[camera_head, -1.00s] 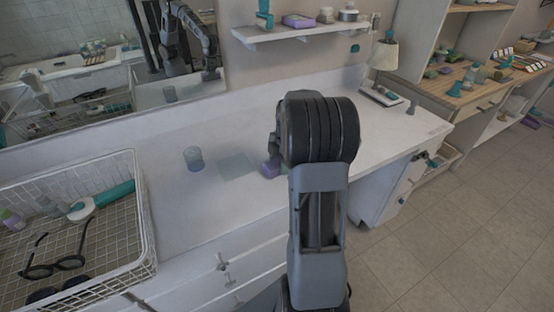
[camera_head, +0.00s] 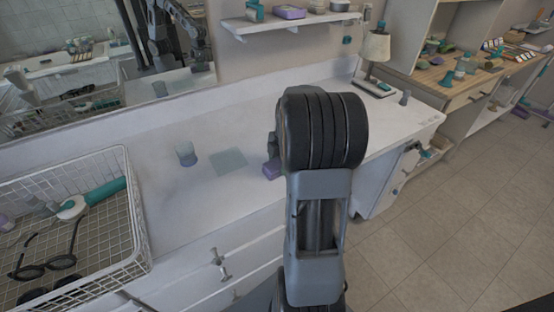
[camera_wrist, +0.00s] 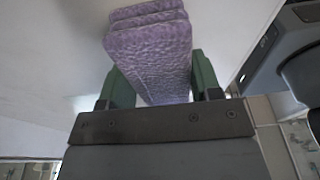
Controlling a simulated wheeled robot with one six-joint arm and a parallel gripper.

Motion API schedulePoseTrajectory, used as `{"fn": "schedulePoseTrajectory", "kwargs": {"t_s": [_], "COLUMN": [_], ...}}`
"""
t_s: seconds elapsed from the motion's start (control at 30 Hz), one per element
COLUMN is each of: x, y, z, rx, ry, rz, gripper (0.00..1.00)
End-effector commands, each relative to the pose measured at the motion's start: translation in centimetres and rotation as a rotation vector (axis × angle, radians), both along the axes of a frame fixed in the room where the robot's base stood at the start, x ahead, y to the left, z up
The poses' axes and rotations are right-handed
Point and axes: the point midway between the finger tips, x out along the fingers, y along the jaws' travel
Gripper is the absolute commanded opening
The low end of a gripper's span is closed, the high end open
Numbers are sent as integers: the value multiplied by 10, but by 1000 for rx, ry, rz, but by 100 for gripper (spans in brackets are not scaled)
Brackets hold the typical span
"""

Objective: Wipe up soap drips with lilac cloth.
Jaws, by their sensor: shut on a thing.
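The lilac cloth (camera_wrist: 150,50) is a folded, textured stack between the two green fingers of my gripper (camera_wrist: 156,78) in the wrist view. My gripper is shut on it. In the head view a small part of the cloth (camera_head: 272,171) shows at the left of my arm, low over the white counter; I cannot tell whether it touches. A pale green, see-through patch (camera_head: 229,161), possibly the soap drips, lies flat on the counter, left of the cloth and apart from it. My arm hides most of the gripper there.
A white wire basket (camera_head: 137,205) with black glasses and a teal-and-white item is at the left. A lamp (camera_head: 375,48) stands at the counter's right end. A shelf (camera_head: 290,22) hangs above. The counter between cup and basket is clear.

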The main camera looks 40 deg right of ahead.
Motion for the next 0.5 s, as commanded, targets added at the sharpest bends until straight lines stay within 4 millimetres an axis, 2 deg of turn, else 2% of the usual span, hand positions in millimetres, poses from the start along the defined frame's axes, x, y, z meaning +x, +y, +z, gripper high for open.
{"fn": "schedulePoseTrajectory", "kwargs": {"t_s": [0.23, 0.5], "x": [-22, -31], "y": [3, 5], "z": [-1, -1], "rx": [1, 1], "ry": [2, 2], "rz": [-1, 0], "gripper": [39, 39]}}
